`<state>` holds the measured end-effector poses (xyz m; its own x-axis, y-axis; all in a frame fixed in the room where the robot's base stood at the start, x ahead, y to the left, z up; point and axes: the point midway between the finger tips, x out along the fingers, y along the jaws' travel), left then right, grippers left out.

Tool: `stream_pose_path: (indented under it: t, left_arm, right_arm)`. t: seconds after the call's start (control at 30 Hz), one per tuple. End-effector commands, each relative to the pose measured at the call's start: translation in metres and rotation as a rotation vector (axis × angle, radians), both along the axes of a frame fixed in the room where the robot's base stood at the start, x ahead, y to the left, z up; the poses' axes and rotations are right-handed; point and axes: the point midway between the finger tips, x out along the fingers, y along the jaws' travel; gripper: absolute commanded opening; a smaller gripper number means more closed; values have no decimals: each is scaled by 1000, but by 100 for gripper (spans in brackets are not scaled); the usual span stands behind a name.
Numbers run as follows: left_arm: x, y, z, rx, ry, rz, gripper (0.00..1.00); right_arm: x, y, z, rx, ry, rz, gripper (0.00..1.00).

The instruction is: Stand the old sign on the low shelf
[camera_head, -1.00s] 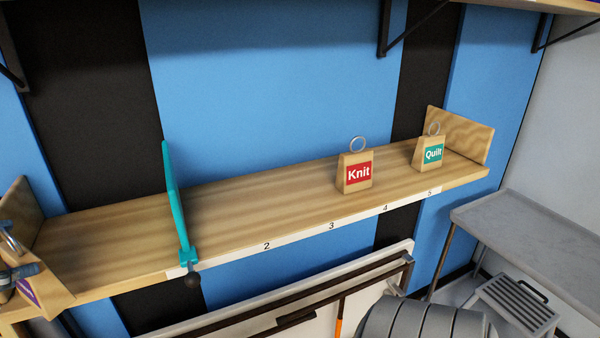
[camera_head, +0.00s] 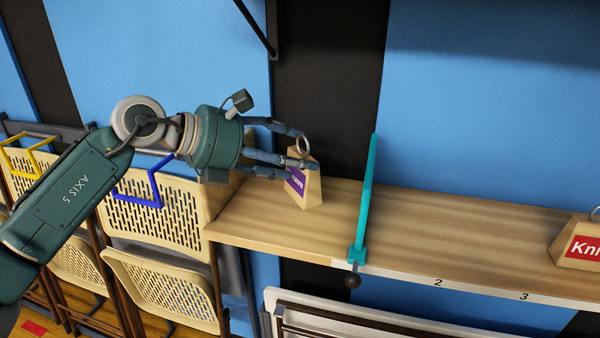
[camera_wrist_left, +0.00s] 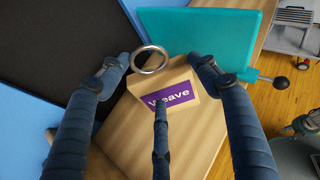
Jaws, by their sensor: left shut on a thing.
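A wooden block sign with a purple "Weave" label (camera_head: 310,190) and a metal ring on top is at the left end of the wooden shelf (camera_head: 240,222). It also shows in the wrist view (camera_wrist_left: 181,97), standing out against the shelf wood. My left gripper (camera_head: 302,150) reaches in from the left and is shut on this sign, its fingers around the upper part and ring. The sign looks upright, at or very near the board; I cannot tell if it touches. A red "Knit" sign (camera_head: 580,246) stands at the right edge.
A teal upright divider (camera_head: 366,200) with a dark knob is just right of the Weave sign. Numbers 2 and 3 mark the shelf's front edge, and the board between divider and Knit sign is clear. Beige folding chairs (camera_head: 160,285) hang left and below.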

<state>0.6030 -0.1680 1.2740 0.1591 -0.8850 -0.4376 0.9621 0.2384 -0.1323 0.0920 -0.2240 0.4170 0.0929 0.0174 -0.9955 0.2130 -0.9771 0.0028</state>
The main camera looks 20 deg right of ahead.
Motion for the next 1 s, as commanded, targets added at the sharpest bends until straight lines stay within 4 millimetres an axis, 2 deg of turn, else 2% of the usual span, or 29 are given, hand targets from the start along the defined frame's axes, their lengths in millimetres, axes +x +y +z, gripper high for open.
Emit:
stream_pose_path:
  t: [0.23, 0.43, 0.77, 0.8, 0.9, 1.0]
  left_arm:
    - [0, 0, -20, -1, 0, -1, 16]
    - [-1, 0, -46, -1, 1, 0, 16]
    - [0, 0, -52, -1, -3, -1, 16]
    - [0, 0, -53, -1, -2, -1, 64]
    - [0, 0, -52, -1, -2, -1, 81]
    - [0, 0, -52, -1, -2, -1, 81]
  right_arm:
    - [-5, -13, 9, -15, 9, 2, 40]
    - [-5, -16, 19, -18, 7, -1, 40]
    - [-1, -15, 14, -18, 1, -1, 40]
    - [-1, -15, 14, -17, 1, -1, 40]
    - [-1, -15, 15, -17, 1, -1, 40]
    - [0, -14, 15, -16, 1, 0, 40]
